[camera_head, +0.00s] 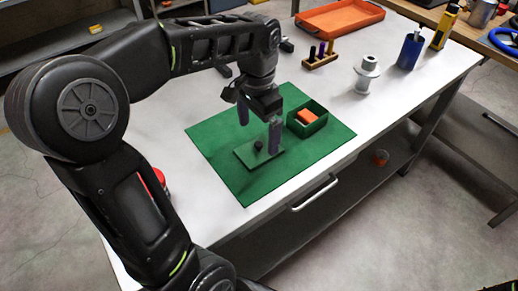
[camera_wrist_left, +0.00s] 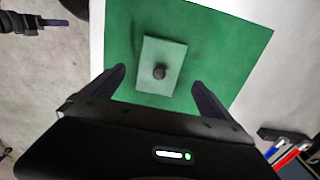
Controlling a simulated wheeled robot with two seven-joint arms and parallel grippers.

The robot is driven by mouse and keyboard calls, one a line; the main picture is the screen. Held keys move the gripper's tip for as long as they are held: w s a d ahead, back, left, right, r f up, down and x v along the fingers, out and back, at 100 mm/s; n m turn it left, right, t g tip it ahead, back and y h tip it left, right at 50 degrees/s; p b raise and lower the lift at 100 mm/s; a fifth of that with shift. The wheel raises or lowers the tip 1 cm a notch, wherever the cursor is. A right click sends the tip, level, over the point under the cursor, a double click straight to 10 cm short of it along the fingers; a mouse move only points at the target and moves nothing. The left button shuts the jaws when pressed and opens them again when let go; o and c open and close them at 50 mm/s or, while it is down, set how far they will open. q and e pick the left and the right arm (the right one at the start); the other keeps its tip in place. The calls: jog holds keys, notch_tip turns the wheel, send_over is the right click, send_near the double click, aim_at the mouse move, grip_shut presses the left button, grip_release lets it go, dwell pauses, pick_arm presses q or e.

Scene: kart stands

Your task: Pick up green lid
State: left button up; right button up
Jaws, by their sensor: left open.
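The green lid (camera_head: 244,156) is a flat rectangle with a dark round knob, lying on a green mat (camera_head: 222,176). In the left wrist view the lid (camera_wrist_left: 150,55) lies ahead of and between the fingers, with its knob near the middle. My left gripper (camera_head: 259,124) is open, its fingers pointing down above the lid; it also shows in the left wrist view (camera_wrist_left: 158,80). In the head view one finger overlaps the lid's right side, so I cannot tell the exact gap. The fingers hold nothing.
A green open box (camera_head: 317,126) with an orange block (camera_head: 307,116) stands on the mat right of the lid. Behind are a wooden holder (camera_head: 320,62), a silver spool-shaped part (camera_head: 366,74), a blue bottle (camera_head: 410,50) and an orange tray (camera_head: 340,20).

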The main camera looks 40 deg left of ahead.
aim_at(259, 144)
pick_arm(q)
jog(key=shift+f, duration=2.65)
jog(key=c, duration=1.4)
jog(key=shift+c, duration=0.2)
notch_tip(259, 144, up, 10)
jog(key=shift+r+p, duration=0.1)
jog(key=shift+p, duration=0.2)
